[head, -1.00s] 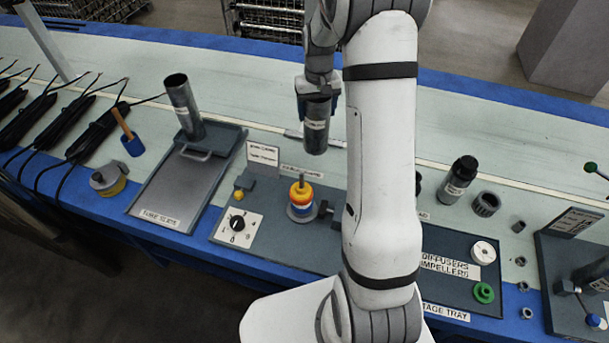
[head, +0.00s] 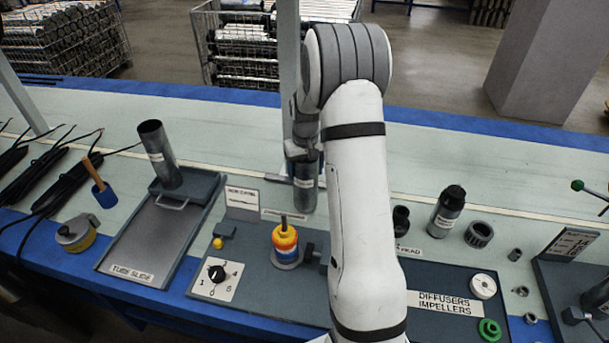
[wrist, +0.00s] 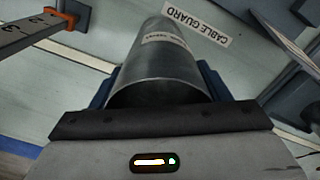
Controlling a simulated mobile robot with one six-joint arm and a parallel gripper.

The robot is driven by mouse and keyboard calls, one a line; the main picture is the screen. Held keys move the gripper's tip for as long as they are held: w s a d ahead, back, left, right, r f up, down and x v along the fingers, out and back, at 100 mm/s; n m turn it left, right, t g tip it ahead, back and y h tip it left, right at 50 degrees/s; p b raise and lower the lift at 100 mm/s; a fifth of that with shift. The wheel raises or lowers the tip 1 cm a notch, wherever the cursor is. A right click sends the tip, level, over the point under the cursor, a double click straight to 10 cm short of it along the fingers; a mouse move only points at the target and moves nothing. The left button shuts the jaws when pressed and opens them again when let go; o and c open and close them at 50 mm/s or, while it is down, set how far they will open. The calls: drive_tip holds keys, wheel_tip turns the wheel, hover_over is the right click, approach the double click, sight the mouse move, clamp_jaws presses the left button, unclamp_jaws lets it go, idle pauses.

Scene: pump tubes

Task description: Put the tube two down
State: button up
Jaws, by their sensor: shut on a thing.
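My gripper (head: 302,152) is shut on a dark grey metal tube (head: 306,185) with a white label. The tube hangs upright just behind the fixture with the orange and yellow stack (head: 285,242). In the wrist view the held tube (wrist: 160,62) lies between blue finger pads, its open end toward the camera. Its label is too blurred to read. A second grey tube (head: 158,150) stands slightly tilted at the back of the tray marked TUBE SLIDE (head: 160,235). I cannot tell whether the held tube's lower end touches anything.
A dial plate (head: 217,277) is left of the stack. A tray marked DIFFUSERS IMPELLERS (head: 440,318) and a dark bottle-shaped part (head: 447,212) are to the right. A blue-headed mallet (head: 103,192) and black cables (head: 40,180) are left. The back strip of bench is largely clear.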

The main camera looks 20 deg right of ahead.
drive_tip(key=shift+f, duration=1)
drive_tip(key=o, duration=1.2)
wheel_tip(320, 180, up, 11)
drive_tip(key=s+a+r, duration=0.4)
drive_tip(key=s+r, duration=0.2)
drive_tip(key=s, duration=0.1)
drive_tip(key=s+a+r+t, duration=0.1)
drive_tip(key=s+a, duration=0.3)
drive_tip(key=s, duration=0.6)
drive_tip(key=s+a+r+t, duration=0.1)
drive_tip(key=s+a, duration=0.3)
drive_tip(key=s, duration=0.7)
drive_tip(key=shift+s+n+p, duration=0.15)
drive_tip(key=shift+n+p, duration=0.2)
drive_tip(key=shift+n, duration=0.05)
